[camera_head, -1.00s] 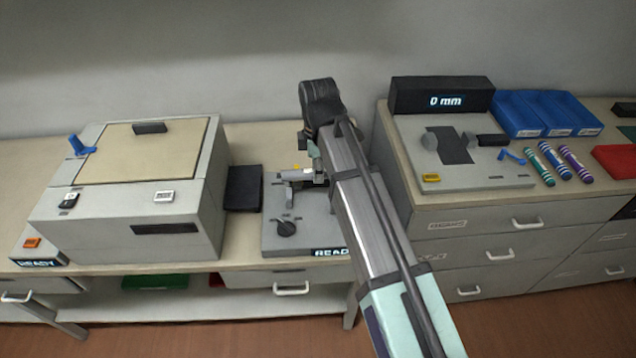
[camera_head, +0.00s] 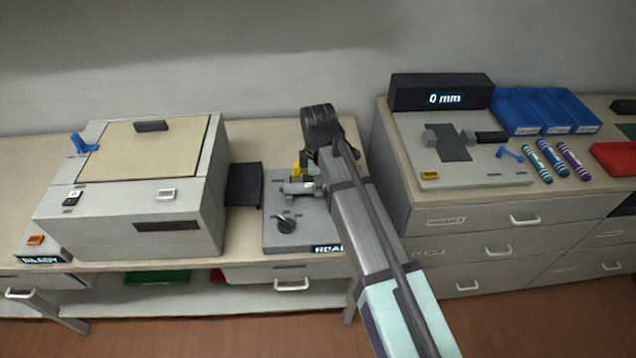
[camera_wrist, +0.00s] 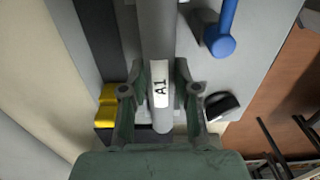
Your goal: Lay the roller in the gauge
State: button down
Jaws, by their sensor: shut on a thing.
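A grey roller labelled A1 (camera_wrist: 158,35) runs lengthwise between the two fingers of my gripper (camera_wrist: 155,88) in the wrist view. My gripper is shut on it near the label. In the head view my gripper (camera_head: 315,184) is over the middle grey station, partly hidden by my arm, and a pale cylinder (camera_head: 296,188) lies level beside it. I cannot tell whether the roller touches the station. The gauge (camera_head: 470,177), with a "0 mm" display (camera_head: 444,99), stands on the right cabinet. Its grey posts flank a dark strip (camera_head: 450,143), and nothing lies across them.
The middle station (camera_head: 270,240) has a dark knob (camera_head: 285,224) and an upright yellow part (camera_head: 297,169). A large grey box machine (camera_head: 135,190) stands left. Blue bins (camera_head: 545,110), several capped tubes (camera_head: 553,160) and a red tray (camera_head: 615,158) lie right of the gauge.

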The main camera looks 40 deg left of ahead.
jog(key=shift+f, duration=0.25)
jog(key=c, duration=0.9)
grip_release()
jog(key=shift+o, duration=0.2)
notch_tip(320, 180, up, 13)
jog(key=b, duration=0.2)
jog(key=shift+f, duration=0.2)
